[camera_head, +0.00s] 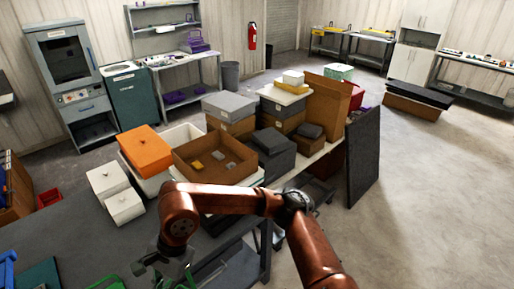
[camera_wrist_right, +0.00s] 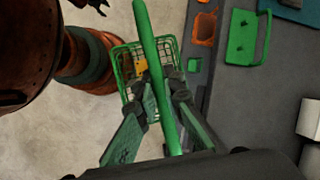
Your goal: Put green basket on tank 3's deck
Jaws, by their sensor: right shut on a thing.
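My right gripper (camera_wrist_right: 165,88) is shut on the green bar handle of the green wire basket (camera_wrist_right: 126,60), which hangs below it. The basket appears over the floor beside the edge of the dark grey bench, with something yellow-orange inside. In the head view the right gripper (camera_head: 172,268) is at the bottom, beside the bench, and the basket is mostly hidden or cut off. Dark claw-like fingers (camera_wrist_right: 90,5) at the top left of the wrist view may be my left gripper, but they are cut off. I cannot tell which thing is tank 3 or its deck.
The dark grey bench (camera_head: 75,232) carries a green plate with a handle (camera_wrist_right: 241,40), an orange-rimmed piece (camera_wrist_right: 204,29) and white lidded boxes (camera_head: 124,205). An open brown box (camera_head: 183,175) and an orange lid (camera_head: 146,150) stand behind. Floor (camera_head: 440,190) is clear at right.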

